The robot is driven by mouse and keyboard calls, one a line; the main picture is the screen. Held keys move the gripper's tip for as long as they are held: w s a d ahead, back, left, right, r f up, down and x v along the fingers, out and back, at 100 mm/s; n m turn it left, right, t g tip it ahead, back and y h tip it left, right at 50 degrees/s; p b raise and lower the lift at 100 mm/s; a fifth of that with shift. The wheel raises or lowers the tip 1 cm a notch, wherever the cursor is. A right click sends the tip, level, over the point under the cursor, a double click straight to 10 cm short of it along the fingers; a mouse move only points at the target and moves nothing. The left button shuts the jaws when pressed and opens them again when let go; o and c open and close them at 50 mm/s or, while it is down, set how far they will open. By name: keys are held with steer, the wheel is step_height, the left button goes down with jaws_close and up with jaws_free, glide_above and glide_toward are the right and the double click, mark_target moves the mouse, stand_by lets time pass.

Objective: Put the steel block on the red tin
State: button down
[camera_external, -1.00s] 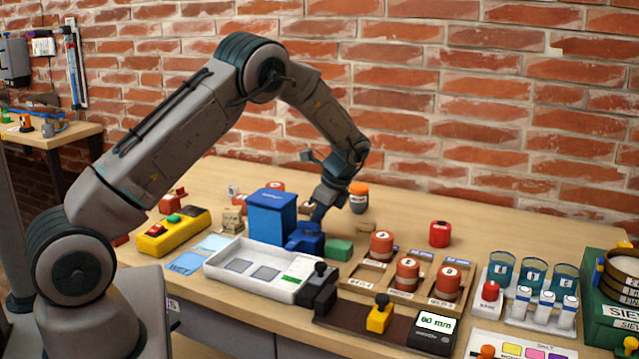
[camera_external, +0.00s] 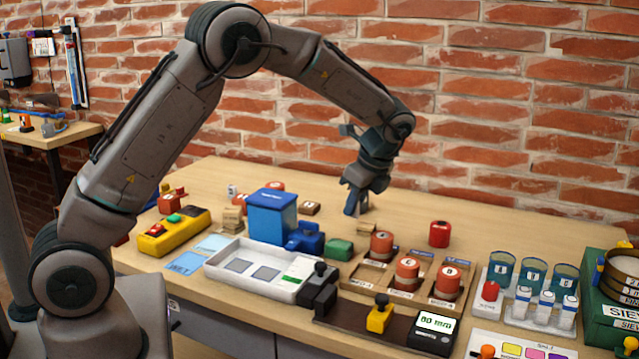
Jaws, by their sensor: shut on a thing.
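The red tin (camera_external: 440,234) stands upright on the bench, right of centre, behind the row of wooden holders. My gripper (camera_external: 357,208) points down above the back of the bench, left of the red tin and apart from it. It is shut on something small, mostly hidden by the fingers. I take this for the steel block, but its shape and colour cannot be made out. No steel block shows clearly elsewhere.
Orange-red tins (camera_external: 407,274) stand in wooden holders in front of the red tin. A small wooden piece (camera_external: 367,229) lies just below my gripper. The bench behind the red tin is clear.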

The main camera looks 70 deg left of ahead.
steer(key=w+d+r+m+t+h+p, duration=0.1)
steer(key=w+d+r+m+t, duration=0.15)
steer(key=w+m, duration=0.35)
steer(key=w+d+r+m+t+p, duration=0.1)
steer(key=w+d+m+t, duration=0.1)
steer(key=w+d+m, duration=0.35)
steer(key=w+d+r+m+t+h+p, duration=0.1)
steer(key=w+d+r+m+t, duration=0.1)
steer(key=w+m, duration=0.6)
steer(key=p, duration=0.3)
glide_above(444, 224)
steer(key=s, duration=0.1)
steer(key=f, duration=0.7)
steer(key=shift+s+d+f, duration=0.1)
steer(key=shift+s+d, duration=0.1)
steer(key=shift+f+p, duration=0.85)
steer(key=shift+f, duration=1.15)
steer(key=shift+f, duration=0.1)
steer(key=shift+f+b, duration=0.2)
steer(key=shift+b, duration=0.1)
steer(key=c, duration=1.5)
jaws_free()
steer(key=shift+r, duration=0.1)
